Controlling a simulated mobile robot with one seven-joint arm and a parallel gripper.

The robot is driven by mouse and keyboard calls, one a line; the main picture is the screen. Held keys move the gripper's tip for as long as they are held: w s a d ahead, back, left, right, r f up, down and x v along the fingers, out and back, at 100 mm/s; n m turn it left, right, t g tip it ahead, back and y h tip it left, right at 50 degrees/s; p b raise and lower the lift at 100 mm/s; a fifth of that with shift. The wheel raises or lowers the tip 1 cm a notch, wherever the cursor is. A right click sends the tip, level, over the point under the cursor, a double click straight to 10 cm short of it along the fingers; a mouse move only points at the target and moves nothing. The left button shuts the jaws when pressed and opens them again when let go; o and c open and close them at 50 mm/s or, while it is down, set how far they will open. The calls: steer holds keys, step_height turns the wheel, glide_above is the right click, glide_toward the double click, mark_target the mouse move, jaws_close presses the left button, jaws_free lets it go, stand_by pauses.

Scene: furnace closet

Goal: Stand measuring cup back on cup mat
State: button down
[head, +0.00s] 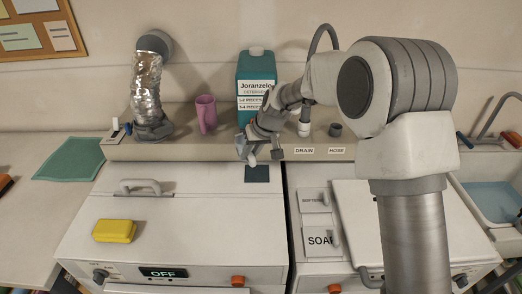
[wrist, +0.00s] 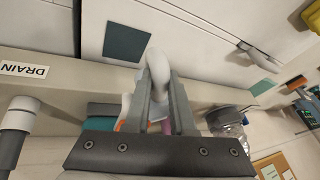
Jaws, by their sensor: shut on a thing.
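My gripper (head: 255,150) is shut on a small white, rounded thing, which appears to be the measuring cup (head: 250,158). In the wrist view the cup (wrist: 158,67) shows between the two grey fingers of my gripper (wrist: 161,92), which hide part of it. A small dark teal square, apparently the cup mat (head: 257,174), lies bare on the white machine top just below the gripper. The mat also shows in the wrist view (wrist: 128,42), above and left of the held cup. The cup is apart from the mat; its exact tilt is unclear.
A teal detergent bottle (head: 256,82) stands on the ledge behind my gripper. A pink vase-like cup (head: 206,114) and a foil duct (head: 147,88) stand left of it. A yellow sponge-like block (head: 115,231) and a handle (head: 140,187) are on the left machine top.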

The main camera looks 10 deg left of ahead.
steer(key=shift+m+t, duration=0.3)
steer(key=shift+m, duration=0.2)
steer(key=w+d, duration=0.1)
steer(key=w+d+f, duration=0.1)
steer(key=d, duration=0.1)
steer(key=shift+w+d, duration=0.2)
steer(key=shift+w, duration=0.15)
steer(key=shift+f, duration=0.1)
steer(key=shift+d+f+b, duration=0.15)
steer(key=shift+f+b, duration=0.9)
steer(key=shift+f, duration=1.2)
steer(key=shift+s+a+f+b, duration=0.1)
steer(key=shift+a+f+b, duration=0.05)
steer(key=shift+f+b, duration=0.35)
steer(key=shift+s+a+f+b, duration=0.15)
steer(key=shift+f+b, duration=0.25)
steer(key=shift+f, duration=0.2)
steer(key=shift+f, duration=0.15)
steer(key=c, duration=0.7)
jaws_free()
steer(key=b+v, duration=0.1)
steer(key=v, duration=1.6)
steer(key=shift+w+a+r, duration=0.1)
steer(key=shift+r, duration=0.25)
